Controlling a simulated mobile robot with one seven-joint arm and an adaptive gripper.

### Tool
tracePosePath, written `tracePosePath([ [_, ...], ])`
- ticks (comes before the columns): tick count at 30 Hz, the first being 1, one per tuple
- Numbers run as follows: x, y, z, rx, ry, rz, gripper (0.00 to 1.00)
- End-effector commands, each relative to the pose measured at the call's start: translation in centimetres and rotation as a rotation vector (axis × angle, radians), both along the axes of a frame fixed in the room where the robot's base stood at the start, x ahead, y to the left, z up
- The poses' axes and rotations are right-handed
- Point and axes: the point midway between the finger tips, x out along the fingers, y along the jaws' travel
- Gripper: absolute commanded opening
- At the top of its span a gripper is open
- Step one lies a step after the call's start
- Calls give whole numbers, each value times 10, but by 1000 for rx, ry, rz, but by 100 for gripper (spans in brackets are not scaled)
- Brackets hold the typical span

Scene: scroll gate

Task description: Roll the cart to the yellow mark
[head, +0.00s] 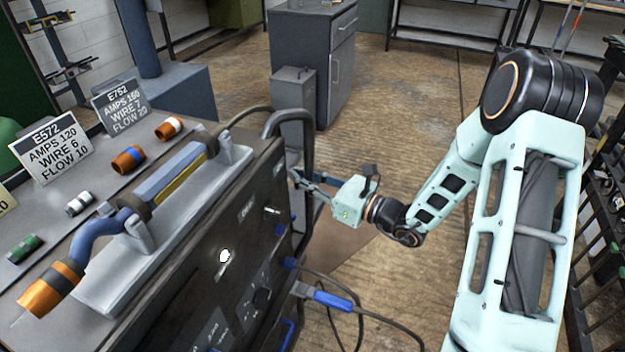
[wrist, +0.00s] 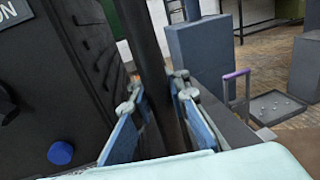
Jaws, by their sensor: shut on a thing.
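The cart (head: 235,250) is a dark welding machine with a front panel of knobs, sockets and cables, filling the left and middle of the head view. A dark tubular handle (head: 306,135) curves out from its far right end. My gripper (head: 298,178) reaches this handle from the right. In the wrist view the dark upright handle bar (wrist: 158,60) runs between the two blue fingers of my gripper (wrist: 158,88), which are shut on it. The cart's dark side and a blue knob (wrist: 61,153) show at left there. I see no yellow mark on the floor.
Grey cabinets (head: 312,55) stand beyond the handle. Cables hang by the cart's front (head: 340,300). A black rack (head: 605,200) stands at the right. Wooden floor (head: 425,100) is open between.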

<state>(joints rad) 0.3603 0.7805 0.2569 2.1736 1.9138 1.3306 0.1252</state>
Motion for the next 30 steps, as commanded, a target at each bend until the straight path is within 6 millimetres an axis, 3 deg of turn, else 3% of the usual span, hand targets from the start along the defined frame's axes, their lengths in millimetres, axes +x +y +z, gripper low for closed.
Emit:
tracePosePath([
  [1, -4, 18, 0, 5, 3, 26, 0],
  [4, 3, 41, -1, 6, 4, 28, 0],
  [18, 35, 130, -2, 3, 4, 26, 0],
  [24, 44, 158, -2, 2, 6, 26, 0],
  [30, 49, 169, -3, 2, 8, 23, 0],
])
